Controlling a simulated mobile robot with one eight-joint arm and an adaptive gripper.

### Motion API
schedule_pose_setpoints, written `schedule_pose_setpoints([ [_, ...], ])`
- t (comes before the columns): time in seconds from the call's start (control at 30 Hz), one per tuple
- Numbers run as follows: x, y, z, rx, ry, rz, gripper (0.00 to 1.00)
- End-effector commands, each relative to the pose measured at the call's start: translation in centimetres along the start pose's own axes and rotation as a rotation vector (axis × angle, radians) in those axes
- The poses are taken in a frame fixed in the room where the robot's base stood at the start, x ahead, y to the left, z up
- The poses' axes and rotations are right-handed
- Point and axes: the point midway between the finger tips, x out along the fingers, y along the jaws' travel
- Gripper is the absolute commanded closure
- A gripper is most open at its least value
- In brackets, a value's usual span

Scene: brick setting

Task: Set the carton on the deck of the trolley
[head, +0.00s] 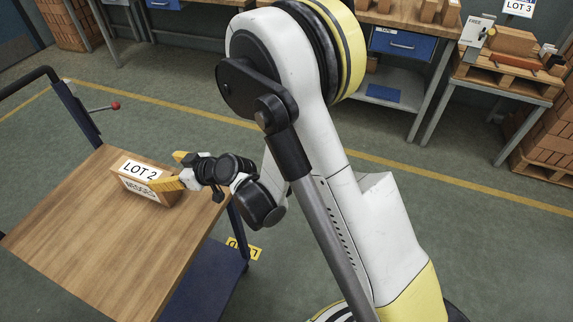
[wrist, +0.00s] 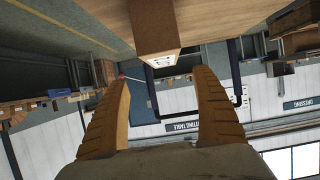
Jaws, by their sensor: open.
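The carton (head: 143,188) is a small brown box with a white LOT 2 label. It appears to rest on the wooden deck of the trolley (head: 90,235), near the deck's right edge in the head view. My gripper (head: 172,170), with yellow fingers, is at the carton's right end. In the wrist view the fingers (wrist: 163,76) are spread wide with nothing between them. The carton (wrist: 152,30) lies just beyond the fingertips there, against the deck (wrist: 215,18). The carton's far side is hidden.
The trolley's dark push handle (head: 75,105) rises at the deck's far left end. A lower blue shelf (head: 208,280) shows below the deck. Workbenches with blue drawers (head: 400,42) and brick stacks (head: 545,140) stand at the back and right. The floor between is clear.

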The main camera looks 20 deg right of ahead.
Motion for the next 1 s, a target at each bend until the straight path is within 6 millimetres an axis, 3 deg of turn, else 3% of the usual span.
schedule_pose_setpoints([
  [0.17,-5.3,2.4,-2.9,0.063,-0.085,0.062,0.22],
  [0.3,-11.9,4.3,-4.5,0.143,-0.183,0.145,0.22],
  [0.43,-18.6,5.2,-4.7,0.225,-0.268,0.239,0.22],
  [0.7,-32.6,4.7,-1.5,0.404,-0.421,0.474,0.22],
  [0.8,-36.7,4.1,0.3,0.461,-0.46,0.557,0.22],
  [0.9,-39.5,3.6,1.7,0.503,-0.485,0.621,0.22],
  [1.0,-41.1,3.3,2.6,0.528,-0.498,0.659,0.22],
])
